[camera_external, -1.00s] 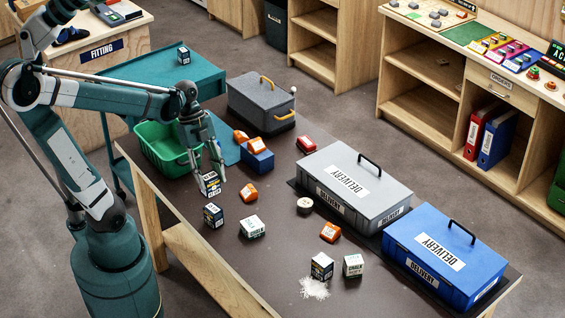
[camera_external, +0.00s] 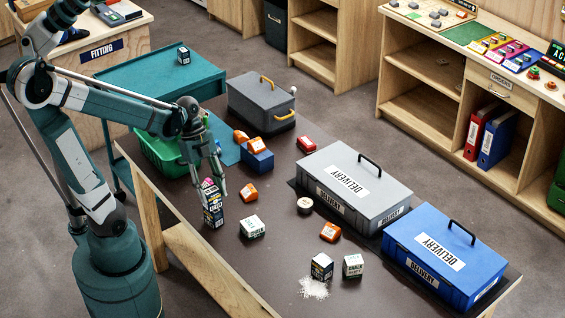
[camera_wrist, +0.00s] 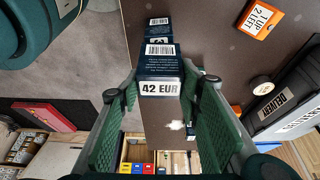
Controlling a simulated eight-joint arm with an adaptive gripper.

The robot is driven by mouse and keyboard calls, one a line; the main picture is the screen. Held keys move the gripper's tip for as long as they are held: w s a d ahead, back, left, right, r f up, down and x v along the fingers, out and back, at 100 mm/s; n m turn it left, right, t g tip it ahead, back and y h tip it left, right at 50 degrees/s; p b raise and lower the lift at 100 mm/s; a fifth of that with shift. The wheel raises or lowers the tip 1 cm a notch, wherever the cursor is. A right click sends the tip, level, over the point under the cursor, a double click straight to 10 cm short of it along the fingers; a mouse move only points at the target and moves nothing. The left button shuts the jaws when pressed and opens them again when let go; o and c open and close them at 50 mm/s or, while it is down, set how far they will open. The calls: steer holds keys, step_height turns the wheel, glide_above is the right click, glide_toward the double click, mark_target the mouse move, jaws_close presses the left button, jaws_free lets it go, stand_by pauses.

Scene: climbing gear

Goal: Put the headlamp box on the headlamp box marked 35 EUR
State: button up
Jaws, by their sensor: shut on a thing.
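In the wrist view the held box (camera_wrist: 160,66) has a barcode and a 42 EUR label, with a green finger pad on each side. A second dark headlamp box (camera_external: 213,217) stands on the table directly beneath the held one. Part of it also shows beyond the held box in the wrist view (camera_wrist: 158,27); its price is hidden. The two look stacked; I cannot tell whether they touch.
A white-and-green box (camera_external: 252,227) stands close on the right, and an orange box (camera_external: 248,192) behind it. A green bin (camera_external: 160,155) is at the back left. Grey (camera_external: 350,190) and blue (camera_external: 445,255) delivery cases fill the right. The front left tabletop is clear.

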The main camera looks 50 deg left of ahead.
steer(key=shift+f, duration=0.3)
steer(key=shift+f, duration=0.15)
steer(key=o, duration=1)
steer(key=shift+c, duration=0.2)
steer(key=p+v, duration=0.3)
steer(key=v, duration=0.9)
steer(key=shift+p, duration=0.4)
steer(key=w+r+n+t+y, duration=0.1)
steer(key=n+t, duration=0.1)
steer(key=n, duration=0.4)
steer(key=w+r+n+t+y, duration=0.1)
steer(key=n+t+y, duration=0.1)
steer(key=n, duration=0.4)
steer(key=w+r+n+t+y, duration=0.1)
steer(key=n+t, duration=0.2)
steer(key=n, duration=0.3)
steer(key=shift+w+a+r, duration=0.15)
steer(key=shift+a+r, duration=0.05)
steer(key=shift+r, duration=0.15)
